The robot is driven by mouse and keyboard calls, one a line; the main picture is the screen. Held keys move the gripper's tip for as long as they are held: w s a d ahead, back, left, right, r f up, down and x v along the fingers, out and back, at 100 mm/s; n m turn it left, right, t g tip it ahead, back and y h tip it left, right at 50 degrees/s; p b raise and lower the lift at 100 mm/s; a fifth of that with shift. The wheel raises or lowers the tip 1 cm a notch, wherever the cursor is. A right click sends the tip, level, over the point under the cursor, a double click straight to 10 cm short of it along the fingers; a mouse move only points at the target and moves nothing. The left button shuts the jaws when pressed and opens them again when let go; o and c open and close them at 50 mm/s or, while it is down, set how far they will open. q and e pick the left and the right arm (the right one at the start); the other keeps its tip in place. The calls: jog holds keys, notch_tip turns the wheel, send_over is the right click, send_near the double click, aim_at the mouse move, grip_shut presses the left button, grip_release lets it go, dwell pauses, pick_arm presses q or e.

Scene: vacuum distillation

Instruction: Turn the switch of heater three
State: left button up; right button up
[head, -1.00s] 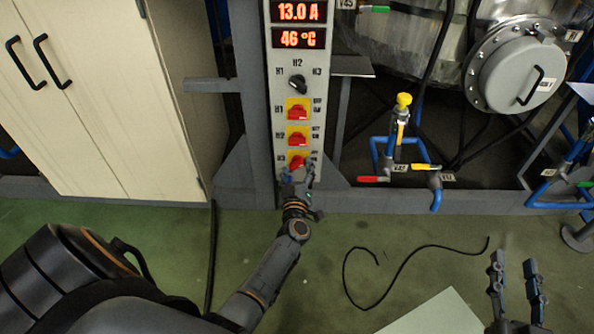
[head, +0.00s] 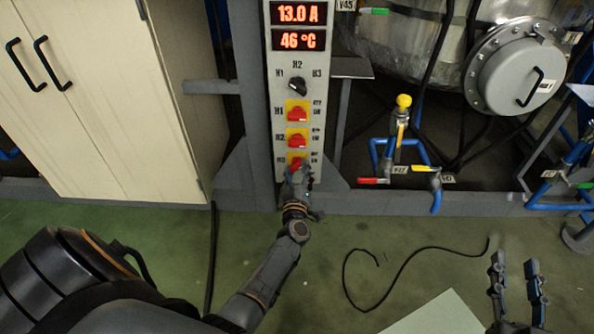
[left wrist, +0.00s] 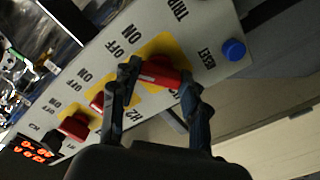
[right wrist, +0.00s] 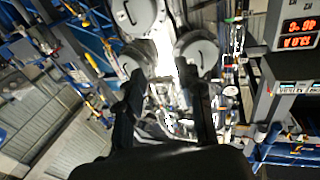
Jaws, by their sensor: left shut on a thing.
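The red switch of heater three, labelled H3 (head: 294,159), sits on a yellow plate at the bottom of the column panel (head: 312,150). My left gripper (head: 298,174) is at this switch and covers its lower part in the head view. In the left wrist view the fingers of my left gripper (left wrist: 158,76) are on both sides of the red switch (left wrist: 161,72) and shut on it. Its exact turn angle is hard to tell. My right gripper (head: 515,264) is open and empty at the lower right.
Red switches H2 (head: 297,138) and H1 (head: 297,114) are above, then a black selector knob (head: 298,85). Displays read 13.0 A (head: 299,13) and 46 °C (head: 299,40). A blue button (left wrist: 234,49) is beside H3. Valves (head: 403,175) stand to the right.

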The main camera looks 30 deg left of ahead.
pick_arm(q)
jog(key=n, duration=0.3)
jog(key=shift+n, duration=1)
jog(key=n+b, duration=0.1)
jog(key=n, duration=0.2)
jog(key=shift+f, duration=0.1)
jog(key=shift+n+b, duration=0.3)
jog(key=shift+n, duration=1.1)
pick_arm(e)
notch_tip(320, 180, up, 6)
jog(key=s+t+y, duration=0.1)
jog(key=t, duration=0.2)
jog(key=shift+s+a+t, duration=0.15)
jog(key=shift+a+t, duration=0.1)
jog(key=shift+t, duration=0.15)
jog(key=shift+r, duration=0.1)
pick_arm(q)
jog(key=o, duration=1.2)
jog(key=shift+c, duration=0.2)
